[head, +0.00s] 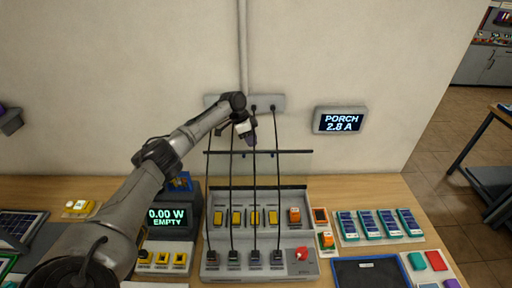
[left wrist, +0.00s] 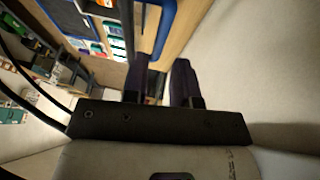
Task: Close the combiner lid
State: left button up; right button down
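The combiner (head: 213,256) is a grey box on the table, with yellow breakers, an orange one and a red knob. Its see-through lid (head: 292,167) stands raised at the back, with a dark bar along its top edge. Several black cables run down in front of the lid into the box. My left gripper (head: 250,140) is just above the lid's top bar, near its middle; I cannot tell whether it touches. In the left wrist view its two dark fingers (left wrist: 163,68) stand a little apart, with nothing seen held between them. My right gripper is not in view.
A grey socket strip (head: 291,102) on the wall feeds the cables. A wall display (head: 340,120) reads PORCH 2.8 A. A meter (head: 166,217) reading 0.00 W EMPTY stands left of the combiner.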

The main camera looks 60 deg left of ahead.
pick_arm(q)
jog(key=shift+x, duration=2.3)
jog(key=shift+c, duration=0.4)
grip_shut()
